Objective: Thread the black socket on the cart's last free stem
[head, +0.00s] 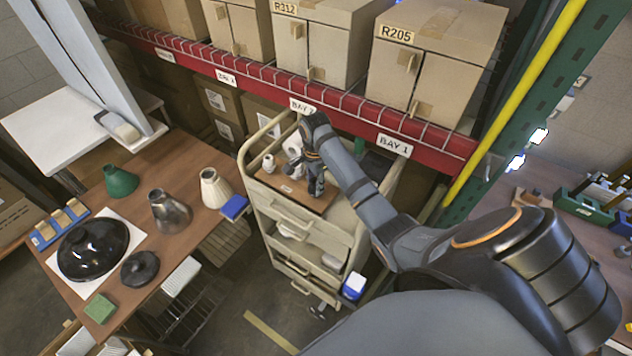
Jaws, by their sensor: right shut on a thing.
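The tan cart (302,224) stands in the middle, with a brown board (316,203) on its top. My right arm reaches over the cart from the lower right, and its right gripper (291,168) is low over the board, small and partly lost among the wrist links. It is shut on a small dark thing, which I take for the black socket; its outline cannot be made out. A small pale fitting (268,163) stands at the board's left. The stems cannot be told apart, and the wrist hides part of the board. My left gripper is not in view.
A brown table (172,265) at left bears a green shade (120,181), a grey shade (169,212), a cream shade (214,187) and a black dome (92,249). A red shelf beam (262,78) with boxes runs behind the cart. A green rack post (532,110) stands at right.

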